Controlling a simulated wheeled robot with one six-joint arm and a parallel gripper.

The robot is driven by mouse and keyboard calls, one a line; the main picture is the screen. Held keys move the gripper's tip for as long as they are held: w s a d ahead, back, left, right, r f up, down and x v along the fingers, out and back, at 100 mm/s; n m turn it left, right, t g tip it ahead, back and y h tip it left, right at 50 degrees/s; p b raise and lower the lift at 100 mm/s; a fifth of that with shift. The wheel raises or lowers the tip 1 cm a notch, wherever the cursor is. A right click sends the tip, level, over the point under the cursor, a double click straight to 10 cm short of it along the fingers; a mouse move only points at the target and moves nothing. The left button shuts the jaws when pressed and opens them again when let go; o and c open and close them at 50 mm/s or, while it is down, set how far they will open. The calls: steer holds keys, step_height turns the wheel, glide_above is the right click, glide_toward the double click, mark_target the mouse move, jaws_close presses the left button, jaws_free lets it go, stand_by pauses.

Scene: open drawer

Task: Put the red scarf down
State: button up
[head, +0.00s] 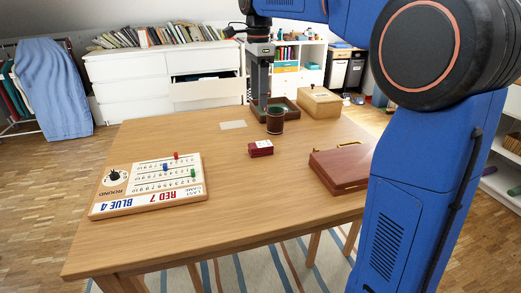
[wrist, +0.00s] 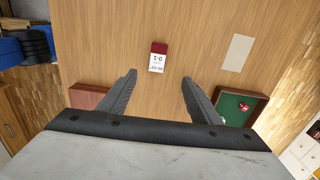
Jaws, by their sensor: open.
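I see no red scarf in either view. My gripper (head: 260,104) hangs over the far part of the wooden table (head: 225,210), near the dark cup. In the wrist view my gripper (wrist: 158,76) is open, its two dark fingers wide apart with nothing between them. A small red box with a white label (head: 261,148) lies on the table. It also shows in the wrist view (wrist: 158,57), beyond the fingertips.
A dark cup (head: 275,124) stands before a green-lined tray (head: 291,109) and a wooden box (head: 319,103). A red-brown case (head: 338,171) lies right, a score board (head: 150,187) left. Behind are a white dresser with an open drawer (head: 207,92) and a rack with blue cloth (head: 52,90).

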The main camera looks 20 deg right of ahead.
glide_above(261, 144)
steer(key=f, duration=1.2)
steer(key=shift+w+a, duration=0.15)
steer(key=shift+a, duration=0.15)
steer(key=shift+s+d+f, duration=0.1)
steer(key=shift+s+f, duration=0.05)
steer(key=shift+f, duration=1.2)
steer(key=shift+s+d+f, duration=0.1)
steer(key=shift+f, duration=1.2)
steer(key=c, duration=1.2)
steer(key=shift+c, duration=0.2)
step_height(261, 144, up, 10)
